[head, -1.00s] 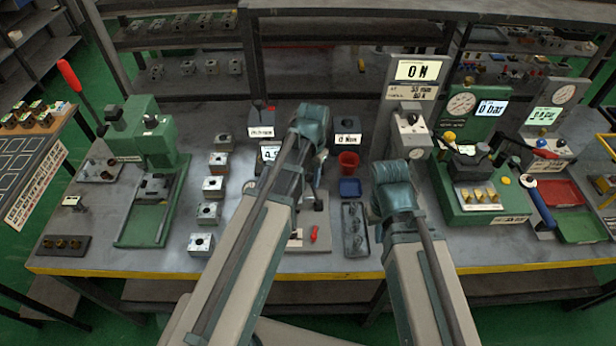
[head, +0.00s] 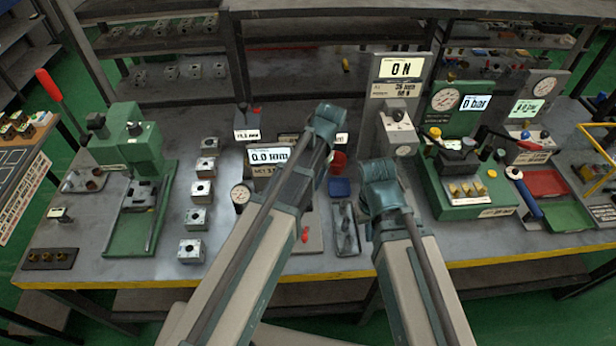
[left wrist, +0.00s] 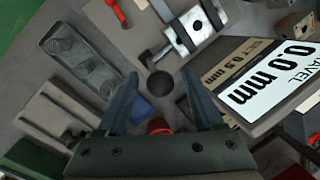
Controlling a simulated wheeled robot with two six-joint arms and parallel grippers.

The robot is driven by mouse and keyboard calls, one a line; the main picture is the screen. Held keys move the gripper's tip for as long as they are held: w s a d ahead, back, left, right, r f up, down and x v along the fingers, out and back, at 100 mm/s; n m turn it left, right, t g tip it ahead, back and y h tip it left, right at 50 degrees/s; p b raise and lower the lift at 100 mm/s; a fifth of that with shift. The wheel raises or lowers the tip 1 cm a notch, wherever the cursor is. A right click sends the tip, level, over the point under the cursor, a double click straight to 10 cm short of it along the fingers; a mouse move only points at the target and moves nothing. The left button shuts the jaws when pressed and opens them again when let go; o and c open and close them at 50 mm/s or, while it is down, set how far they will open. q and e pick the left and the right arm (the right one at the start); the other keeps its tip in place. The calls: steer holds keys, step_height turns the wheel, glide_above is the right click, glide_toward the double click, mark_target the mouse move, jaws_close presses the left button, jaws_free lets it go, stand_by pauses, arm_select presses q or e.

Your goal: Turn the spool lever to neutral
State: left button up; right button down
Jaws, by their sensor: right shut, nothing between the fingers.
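In the left wrist view, a round black knob (left wrist: 159,83), which looks like the spool lever's end, sits between the fingertips of my left gripper (left wrist: 160,90). The fingers are apart on either side of it; I cannot tell if either touches. A metal valve block (left wrist: 195,25) is just beyond. A travel display (left wrist: 275,80) beside it reads 0.0 mm; it also shows in the head view (head: 268,157). In the head view my left arm hides the lever and block. My right gripper (head: 378,175) is shut and empty over the bench; its fingertips are mostly hidden by its wrist.
Valve blocks (head: 200,193) stand in a row at left. A green gauge stand (head: 470,190) is at right.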

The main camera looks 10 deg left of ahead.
arm_select(q)
steer(key=s+p+v, duration=0.1)
steer(key=p+v, duration=1.2)
steer(key=shift+w+r, duration=0.4)
steer(key=shift+w, duration=0.1)
steer(key=shift+d, duration=0.1)
steer(key=s+d+f+h+b, duration=0.1)
steer(key=s+d+f+b, duration=0.3)
steer(key=s+f+b, duration=0.6)
steer(key=s+f, duration=0.1)
steer(key=s, duration=0.4)
steer(key=shift+t, duration=0.3)
steer(key=shift+s+d, duration=0.1)
